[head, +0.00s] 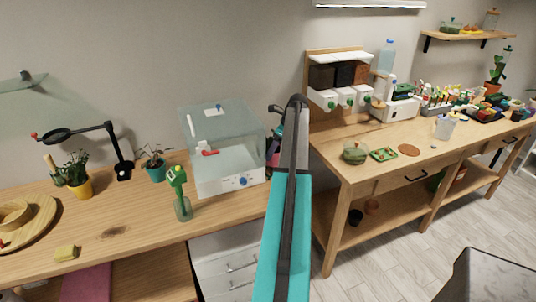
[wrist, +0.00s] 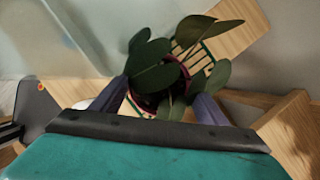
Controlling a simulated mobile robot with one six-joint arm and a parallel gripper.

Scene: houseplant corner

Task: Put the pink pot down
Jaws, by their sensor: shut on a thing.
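The pink pot (wrist: 184,70) is in the wrist view, between my fingers; only a bit of its rim shows under the broad dark green leaves of its plant (wrist: 152,66). My gripper (wrist: 160,103) is shut on the pot, one purple finger on each side. Below the plant I see a wooden surface and a slatted or striped patch (wrist: 194,60). I cannot tell whether the pot touches anything beneath. In the head view my arm hides most of the gripper and the pot, beside the clear box's right side.
The clear box (head: 222,127) on a white base stands left of my arm. A bottle with a green top (head: 183,207), a yellow pot (head: 82,188) and a teal pot (head: 156,172) stand farther left. The right bench has a terracotta disc (head: 409,150) and some bare wood.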

